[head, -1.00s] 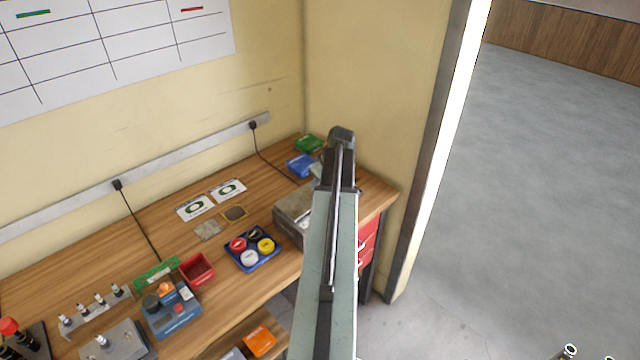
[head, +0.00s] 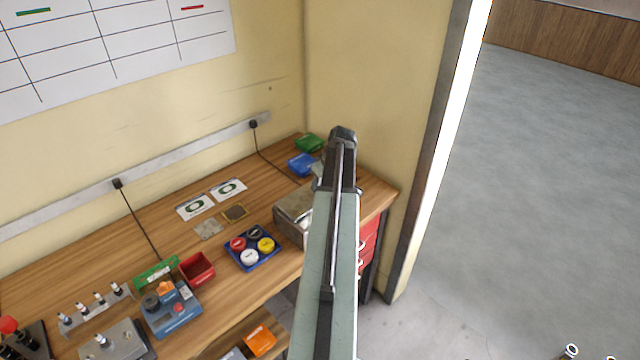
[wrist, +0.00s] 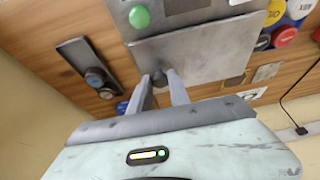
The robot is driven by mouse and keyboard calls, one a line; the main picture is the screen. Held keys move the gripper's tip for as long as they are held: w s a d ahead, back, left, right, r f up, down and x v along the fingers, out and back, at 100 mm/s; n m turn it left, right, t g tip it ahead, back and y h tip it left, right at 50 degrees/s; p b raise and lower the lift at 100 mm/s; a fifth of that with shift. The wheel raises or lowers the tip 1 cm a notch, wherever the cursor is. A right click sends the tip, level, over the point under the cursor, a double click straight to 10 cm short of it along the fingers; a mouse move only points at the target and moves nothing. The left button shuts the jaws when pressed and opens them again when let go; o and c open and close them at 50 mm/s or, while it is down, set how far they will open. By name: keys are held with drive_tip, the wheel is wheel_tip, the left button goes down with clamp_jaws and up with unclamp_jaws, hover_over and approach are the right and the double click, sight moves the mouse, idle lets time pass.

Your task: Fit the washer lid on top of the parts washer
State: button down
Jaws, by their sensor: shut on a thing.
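The parts washer (head: 290,230) is a grey metal box at the right of the bench, partly hidden by my arm in the head view. The washer lid (wrist: 200,50) is a flat grey metal plate over the washer in the wrist view. Beyond it, the washer's steel panel shows a green button (wrist: 139,17). My gripper (wrist: 161,78) is shut on the lid near one edge, at a small dark grip between the fingers. The lid looks roughly level with the washer top; I cannot tell whether it is touching or seated. The head view hides my fingertips.
A blue tray of coloured caps (head: 252,264) stands left of the washer. A dark rack with round parts (wrist: 88,70) lies on its other side. Blue (head: 302,164) and green (head: 309,143) boxes stand at the back corner. Bare bench (head: 265,190) shows behind.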

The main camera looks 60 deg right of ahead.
drive_tip(key=shift+f+b, duration=0.45)
drive_tip(key=shift+f, duration=0.1)
drive_tip(key=c, duration=1.1)
unclamp_jaws()
drive_tip(key=shift+r, duration=0.1)
drive_tip(key=shift+c, duration=0.2)
